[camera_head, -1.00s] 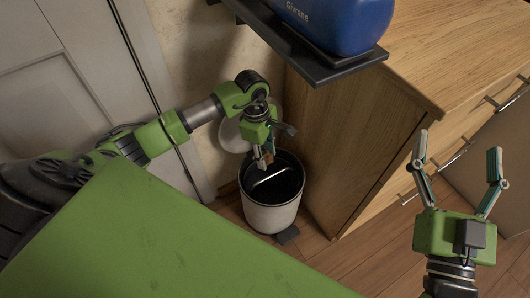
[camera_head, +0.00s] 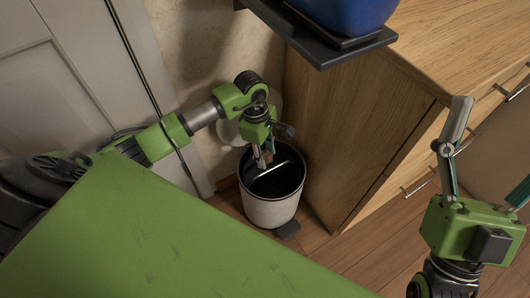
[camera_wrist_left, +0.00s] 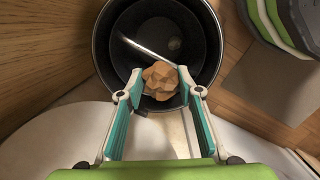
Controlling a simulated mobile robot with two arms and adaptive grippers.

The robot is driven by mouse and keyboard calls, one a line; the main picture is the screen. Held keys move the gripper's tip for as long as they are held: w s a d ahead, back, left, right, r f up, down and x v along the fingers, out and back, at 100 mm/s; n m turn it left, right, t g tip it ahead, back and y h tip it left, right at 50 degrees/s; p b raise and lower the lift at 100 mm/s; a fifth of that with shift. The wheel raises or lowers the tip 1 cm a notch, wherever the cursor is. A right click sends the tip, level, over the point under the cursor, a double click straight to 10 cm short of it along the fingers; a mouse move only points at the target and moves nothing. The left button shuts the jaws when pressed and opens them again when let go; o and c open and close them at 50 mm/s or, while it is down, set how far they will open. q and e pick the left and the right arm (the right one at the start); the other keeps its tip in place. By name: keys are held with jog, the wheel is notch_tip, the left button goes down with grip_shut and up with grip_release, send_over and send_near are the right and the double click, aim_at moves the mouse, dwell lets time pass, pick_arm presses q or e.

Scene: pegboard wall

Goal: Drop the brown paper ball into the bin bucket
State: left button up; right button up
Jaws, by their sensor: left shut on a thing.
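The brown paper ball (camera_wrist_left: 160,80) is crumpled and sits between the fingertips of my left gripper (camera_wrist_left: 160,84). In the head view my left gripper (camera_head: 264,159) points down at the bin's mouth, and only a small brown patch of the ball shows. The bin bucket (camera_head: 270,210) is pale outside and dark inside, standing upright on the floor with its lid (camera_head: 228,132) raised behind it. In the left wrist view the ball lies over the dark opening of the bin (camera_wrist_left: 104,50). My right gripper (camera_head: 490,150) is open and empty at the right edge, partly cut off.
A wooden cabinet (camera_head: 335,130) stands right beside the bin. A dark shelf (camera_head: 310,42) with a blue container (camera_head: 345,14) juts out above. A grey door (camera_head: 75,85) is on the left. Bare wooden floor (camera_head: 345,255) lies in front of the cabinet.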

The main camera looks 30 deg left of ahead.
pick_arm(q)
jog(key=o, duration=0.8)
jog(key=shift+r, duration=0.1)
jog(key=r, duration=0.4)
jog(key=a+r, duration=0.1)
jog(key=r, duration=0.6)
jog(key=shift+a+r, duration=0.35)
jog(key=shift+a, duration=0.05)
jog(key=shift+s, duration=0.1)
